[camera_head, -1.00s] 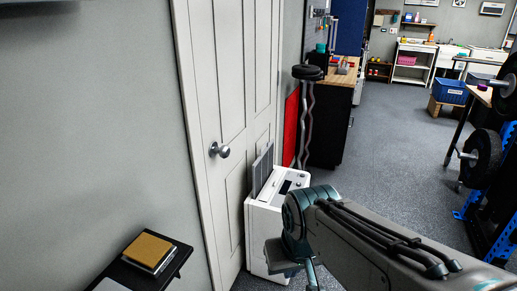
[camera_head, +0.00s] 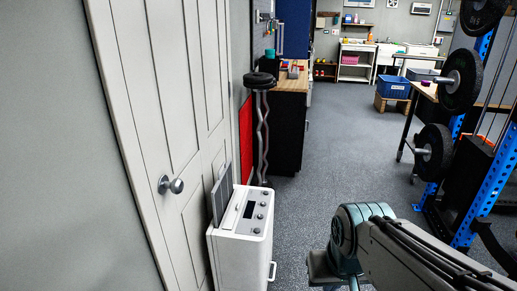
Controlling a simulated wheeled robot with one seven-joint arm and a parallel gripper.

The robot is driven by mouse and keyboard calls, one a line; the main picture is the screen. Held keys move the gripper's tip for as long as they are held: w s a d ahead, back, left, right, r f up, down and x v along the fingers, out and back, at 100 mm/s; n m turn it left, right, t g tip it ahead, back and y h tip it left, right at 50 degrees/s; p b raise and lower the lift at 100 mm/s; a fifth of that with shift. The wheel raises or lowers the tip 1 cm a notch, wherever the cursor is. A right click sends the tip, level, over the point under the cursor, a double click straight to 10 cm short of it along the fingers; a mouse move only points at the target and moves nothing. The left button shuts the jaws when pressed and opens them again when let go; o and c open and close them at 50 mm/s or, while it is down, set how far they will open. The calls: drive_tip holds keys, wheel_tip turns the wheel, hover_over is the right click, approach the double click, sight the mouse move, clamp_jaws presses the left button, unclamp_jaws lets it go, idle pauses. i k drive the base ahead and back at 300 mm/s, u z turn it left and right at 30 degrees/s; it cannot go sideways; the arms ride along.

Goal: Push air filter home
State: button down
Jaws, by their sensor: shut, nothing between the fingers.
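The air filter (camera_head: 221,194) is a flat grey panel standing up out of the top of a white appliance (camera_head: 240,252). A large part of it sticks out above the top slot, tilted slightly, near the door. The appliance has a dark display and knobs on its top and a handle low on its right side. My arm comes in from the lower right, and its bent joint is to the right of the appliance, apart from it in the picture. The arm's end runs out of the bottom edge, so my gripper's fingers are hidden from view.
A white door (camera_head: 166,120) with a round knob (camera_head: 171,185) stands left of and behind the appliance. A curled bar with black plates (camera_head: 262,82) and a workbench (camera_head: 291,120) stand beyond. A weight rack (camera_head: 490,165) is at right. Grey floor (camera_head: 345,150) is clear between.

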sight(222, 192)
drive_tip(key=u, duration=0.05)
drive_tip(key=i, duration=1.15)
drive_tip(key=u, duration=0.7)
